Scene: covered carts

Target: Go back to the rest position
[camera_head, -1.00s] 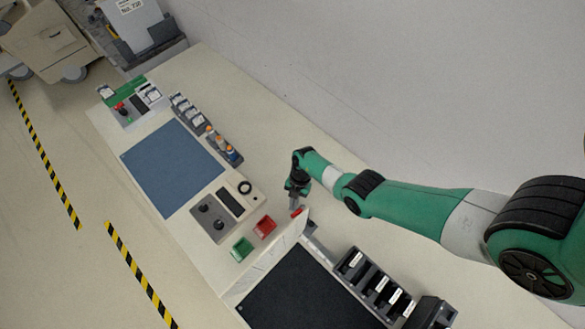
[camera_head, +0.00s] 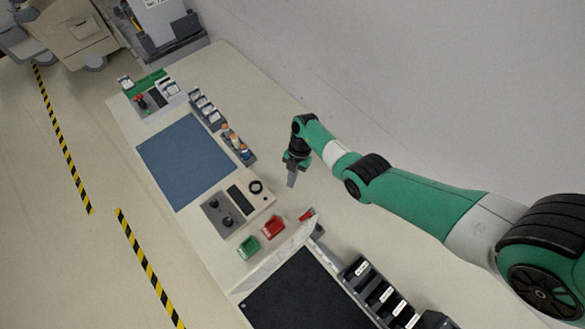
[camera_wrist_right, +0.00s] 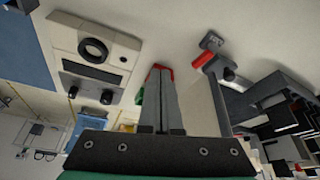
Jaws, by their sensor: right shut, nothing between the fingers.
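My right gripper (camera_head: 291,180) is on the green and black arm that comes in from the right in the head view. It hangs above the pale bench (camera_head: 262,100), with its fingers shut and nothing between them. In the right wrist view its two grey fingers (camera_wrist_right: 161,95) are pressed together. They partly hide the red bin (camera_wrist_right: 158,70) and the green bin (camera_wrist_right: 139,97) behind them. My left gripper does not show in either view.
A control box with a black ring (camera_head: 240,204), a red bin (camera_head: 272,226) and a green bin (camera_head: 248,247) stand below the gripper. A blue mat (camera_head: 186,160) lies left. Bottle racks (camera_head: 238,148), a black mat (camera_head: 303,292) and black labelled bins (camera_head: 378,296) are nearby. The wall is behind.

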